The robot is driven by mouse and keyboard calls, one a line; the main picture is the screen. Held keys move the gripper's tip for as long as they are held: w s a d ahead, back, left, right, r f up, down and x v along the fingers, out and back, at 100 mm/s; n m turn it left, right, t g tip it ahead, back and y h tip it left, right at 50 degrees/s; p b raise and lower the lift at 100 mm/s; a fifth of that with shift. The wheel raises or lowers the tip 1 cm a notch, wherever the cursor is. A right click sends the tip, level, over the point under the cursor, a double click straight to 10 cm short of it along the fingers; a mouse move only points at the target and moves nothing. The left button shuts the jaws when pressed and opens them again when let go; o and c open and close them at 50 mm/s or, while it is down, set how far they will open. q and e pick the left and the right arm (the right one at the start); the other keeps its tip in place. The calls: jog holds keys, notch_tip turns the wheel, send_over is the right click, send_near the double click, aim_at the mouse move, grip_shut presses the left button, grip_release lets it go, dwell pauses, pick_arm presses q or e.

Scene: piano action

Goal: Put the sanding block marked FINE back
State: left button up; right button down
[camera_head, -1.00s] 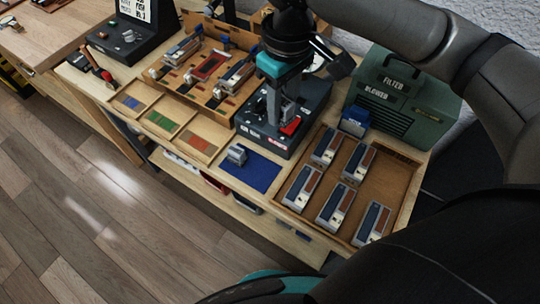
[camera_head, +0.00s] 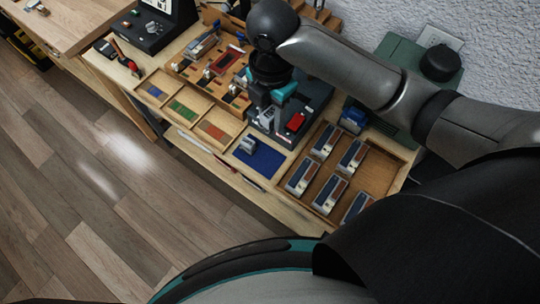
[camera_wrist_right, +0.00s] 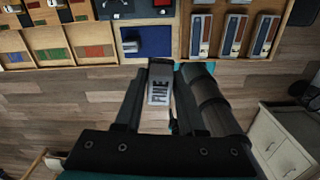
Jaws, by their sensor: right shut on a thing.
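The sanding block marked FINE (camera_wrist_right: 160,86) is pale with dark letters and sits between the fingers of my right gripper (camera_wrist_right: 160,70) in the right wrist view. My right gripper (camera_head: 264,112) is shut on it. In the head view the gripper hangs in front of the dark grey machine, and the block is too small there to make out. The tray (camera_head: 168,108) with blue, green and reddish pads in its compartments lies to the left of the gripper. My left gripper is not in view.
A small grey object (camera_head: 248,145) stands on a dark blue mat (camera_head: 262,160) by the bench's front edge. A wooden tray (camera_head: 377,178) with several grey-and-brown blocks lies to the right. A green filter blower (camera_head: 400,52) is behind it. A wooden rack with parts stands at the back left.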

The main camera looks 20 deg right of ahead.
jog(key=shift+s+a+n, duration=0.1)
jog(key=shift+n, duration=0.5)
jog(key=b, duration=0.2)
send_over(270, 162)
notch_tip(270, 162, down, 16)
jog(key=shift+f, duration=0.15)
jog(key=shift+f+b, duration=0.45)
jog(key=shift+f, duration=1.4)
jog(key=shift+f, duration=0.1)
jog(key=c, duration=0.5)
grip_release()
notch_tip(270, 162, up, 12)
jog(key=p, duration=0.2)
